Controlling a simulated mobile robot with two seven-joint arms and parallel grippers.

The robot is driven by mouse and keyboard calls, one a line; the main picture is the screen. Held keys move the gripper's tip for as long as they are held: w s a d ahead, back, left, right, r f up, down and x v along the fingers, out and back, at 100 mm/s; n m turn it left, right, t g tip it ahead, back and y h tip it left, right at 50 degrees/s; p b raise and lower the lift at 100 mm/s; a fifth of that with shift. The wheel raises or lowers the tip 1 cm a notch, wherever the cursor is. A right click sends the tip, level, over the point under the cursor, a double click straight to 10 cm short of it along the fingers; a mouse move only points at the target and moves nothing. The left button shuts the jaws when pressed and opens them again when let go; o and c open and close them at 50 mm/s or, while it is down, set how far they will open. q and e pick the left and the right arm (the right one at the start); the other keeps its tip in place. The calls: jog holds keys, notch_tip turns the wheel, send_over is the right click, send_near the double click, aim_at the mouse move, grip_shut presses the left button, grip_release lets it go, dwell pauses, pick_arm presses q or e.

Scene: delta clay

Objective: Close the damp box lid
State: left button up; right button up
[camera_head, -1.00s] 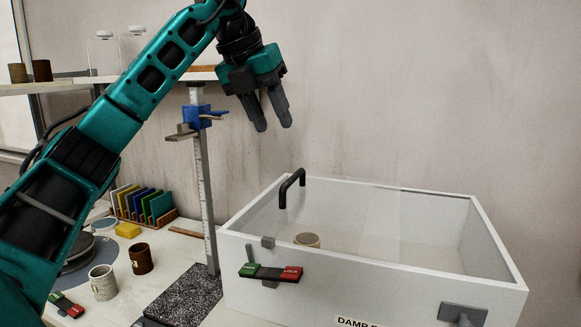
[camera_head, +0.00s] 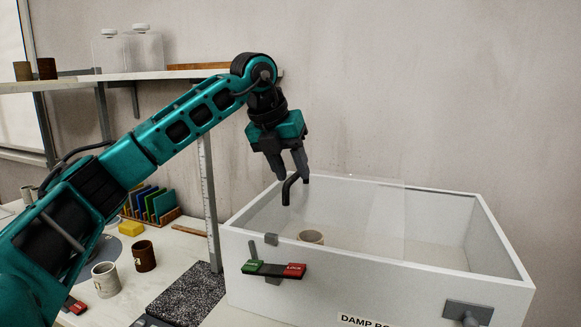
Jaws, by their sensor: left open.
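The damp box (camera_head: 375,295) is a white open-topped box on the bench at right, with a partly cut-off label on its front. A clear lid panel (camera_head: 385,210) seems to show at its top; its exact edges are hard to make out. A black bar handle (camera_head: 287,192) stands up at the box's back left. My left gripper (camera_head: 291,177) is open, pointing down, with its fingertips at the top of the handle. I cannot tell whether they touch it. My right gripper is not in view.
A beige cup (camera_head: 311,237) stands inside the box. A green and red lock latch (camera_head: 274,269) and a grey bracket (camera_head: 467,311) are on the front wall. A height gauge (camera_head: 211,215) stands left of the box, near two mugs. A shelf (camera_head: 140,80) is behind my arm.

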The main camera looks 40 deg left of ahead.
pick_arm(q)
jog(key=shift+c, duration=0.4)
grip_shut()
